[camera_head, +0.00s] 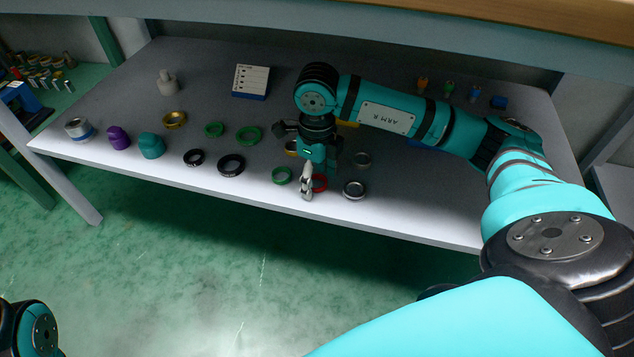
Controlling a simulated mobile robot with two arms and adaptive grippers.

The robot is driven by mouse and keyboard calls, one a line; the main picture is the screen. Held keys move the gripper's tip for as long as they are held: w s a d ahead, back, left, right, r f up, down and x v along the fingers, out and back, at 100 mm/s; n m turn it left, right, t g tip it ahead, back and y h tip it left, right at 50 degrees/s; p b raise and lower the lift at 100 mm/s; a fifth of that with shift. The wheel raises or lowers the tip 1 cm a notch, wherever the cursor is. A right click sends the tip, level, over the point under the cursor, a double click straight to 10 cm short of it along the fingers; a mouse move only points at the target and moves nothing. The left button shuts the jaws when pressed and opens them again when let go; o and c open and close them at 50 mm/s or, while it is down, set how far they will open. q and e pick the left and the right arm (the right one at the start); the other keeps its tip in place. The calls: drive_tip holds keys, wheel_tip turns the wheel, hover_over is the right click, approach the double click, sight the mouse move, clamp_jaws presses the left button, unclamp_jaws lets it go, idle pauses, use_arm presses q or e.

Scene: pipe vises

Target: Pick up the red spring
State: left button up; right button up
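The red spring (320,183) shows as a small red ring on the grey table, near its front edge. My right gripper (307,190) points down at it. Its grey fingers stand at the ring's left side and cover part of it. I cannot tell whether they touch or grip the ring, or how far apart they are, as they overlap in this view. My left gripper is out of view; only a piece of my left arm shows at the lower left.
Black rings (231,165), more green rings (248,135) and a teal piece (151,146) lie left. A white-and-blue box (251,82) stands behind.

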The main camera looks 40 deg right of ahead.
drive_tip(key=c, duration=0.9)
drive_tip(key=shift+o, duration=0.2)
